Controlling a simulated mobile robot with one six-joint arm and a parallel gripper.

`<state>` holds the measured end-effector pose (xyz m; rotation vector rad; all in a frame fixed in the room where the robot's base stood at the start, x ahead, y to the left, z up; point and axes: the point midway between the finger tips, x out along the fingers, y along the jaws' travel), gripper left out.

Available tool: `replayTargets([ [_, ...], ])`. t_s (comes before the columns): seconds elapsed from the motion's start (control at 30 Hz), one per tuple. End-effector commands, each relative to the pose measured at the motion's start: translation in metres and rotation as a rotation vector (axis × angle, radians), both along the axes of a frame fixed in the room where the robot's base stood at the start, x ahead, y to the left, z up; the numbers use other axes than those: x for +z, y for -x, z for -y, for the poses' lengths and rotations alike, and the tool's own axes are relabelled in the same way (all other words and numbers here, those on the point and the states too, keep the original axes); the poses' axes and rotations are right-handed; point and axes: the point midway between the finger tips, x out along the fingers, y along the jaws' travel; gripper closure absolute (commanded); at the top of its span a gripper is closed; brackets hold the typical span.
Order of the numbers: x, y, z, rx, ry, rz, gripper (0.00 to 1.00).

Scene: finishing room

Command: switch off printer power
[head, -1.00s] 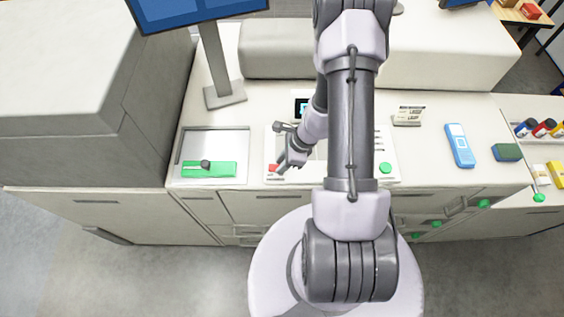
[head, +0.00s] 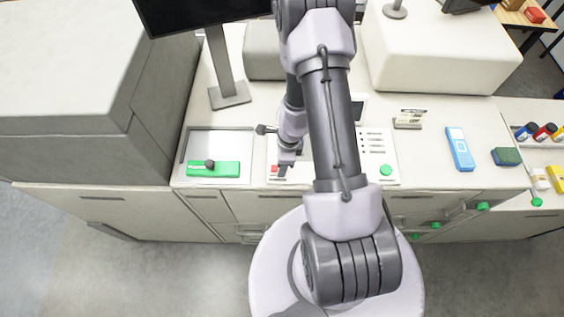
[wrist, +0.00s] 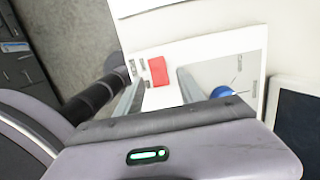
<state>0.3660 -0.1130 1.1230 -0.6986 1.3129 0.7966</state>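A red switch (head: 274,169) sits at the left front of the white control panel (head: 378,172). In the wrist view the red switch (wrist: 158,71) shows between my two fingers, with small dark lettering beside it. My gripper (head: 284,169) is at the panel just right of the red switch in the head view. Its fingers look apart with nothing held between them. I cannot tell whether a finger touches the switch. The monitor (head: 203,12) above the counter is black. My arm hides the middle of the panel.
A blue knob (wrist: 222,92) is on the panel in the wrist view, near a dark display (wrist: 299,123). A green button (head: 386,170) is at the panel's right. A tray (head: 219,146) with a green tool lies left. A blue handheld device (head: 459,148) lies right.

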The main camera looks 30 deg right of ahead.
Motion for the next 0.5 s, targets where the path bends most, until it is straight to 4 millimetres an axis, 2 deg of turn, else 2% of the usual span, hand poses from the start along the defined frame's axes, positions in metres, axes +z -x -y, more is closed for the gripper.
replayTargets([
  [0.17, 0.0, 0.0, 0.0, 0.0, -0.001, -0.001, 0.55],
  [0.27, 0.006, 0.001, 0.001, -0.001, 0.0, 0.0, 0.55],
  [0.37, 0.027, 0.002, 0.002, 0.0, 0.0, 0.0, 0.55],
  [0.5, 0.073, 0.005, 0.007, 0.0, -0.001, 0.001, 0.55],
])
